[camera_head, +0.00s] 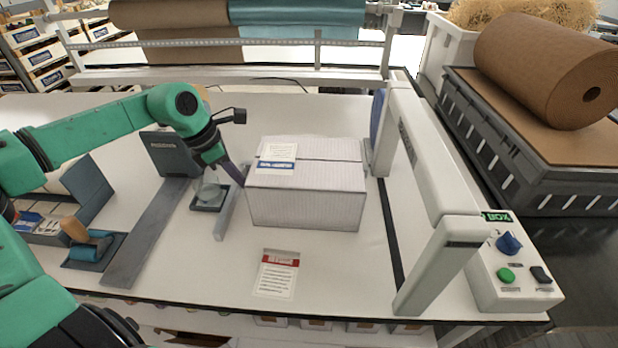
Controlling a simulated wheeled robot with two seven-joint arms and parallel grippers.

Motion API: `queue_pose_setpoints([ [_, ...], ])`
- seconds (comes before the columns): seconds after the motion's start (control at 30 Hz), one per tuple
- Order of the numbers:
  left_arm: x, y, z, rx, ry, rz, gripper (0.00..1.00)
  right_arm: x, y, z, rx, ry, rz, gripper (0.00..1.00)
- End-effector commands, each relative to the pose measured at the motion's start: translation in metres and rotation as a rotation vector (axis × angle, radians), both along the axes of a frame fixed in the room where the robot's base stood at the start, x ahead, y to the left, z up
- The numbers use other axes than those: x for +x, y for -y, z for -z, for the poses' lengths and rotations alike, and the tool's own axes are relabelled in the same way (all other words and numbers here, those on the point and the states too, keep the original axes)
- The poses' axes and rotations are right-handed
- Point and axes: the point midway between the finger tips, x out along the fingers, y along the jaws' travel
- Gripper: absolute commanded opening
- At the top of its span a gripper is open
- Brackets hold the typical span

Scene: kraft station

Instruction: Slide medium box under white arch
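The medium box (306,206) is a closed, pale carton with a white and blue label on its top. It stands on the white table, left of the white arch. The white arch (432,160) spans the table's right part, with one post at the back and one at the front. The box's right side is near the arch's back post and lies outside the opening. My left gripper (236,176) is at the box's left side, pointing down and right. Its fingertips are close to or touching the box; their opening is unclear. My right gripper is not in view.
A control panel (512,272) with green, blue and black knobs stands right of the arch. A label sheet (277,275) lies in front of the box. A tape dispenser (209,196) and a grey strip (150,235) are on the left. A brown paper roll (540,70) sits at right.

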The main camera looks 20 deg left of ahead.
Motion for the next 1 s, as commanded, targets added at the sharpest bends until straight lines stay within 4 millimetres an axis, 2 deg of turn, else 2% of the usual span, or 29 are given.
queue_pose_setpoints([
  [0.6, 0.009, 0.024, 0.003, 0.002, -0.001, 0.001, 0.0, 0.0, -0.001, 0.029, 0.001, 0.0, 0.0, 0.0],
  [1.0, 0.011, 0.029, 0.0, 0.0, 0.0, 0.0, 0.0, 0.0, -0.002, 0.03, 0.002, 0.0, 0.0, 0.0],
])
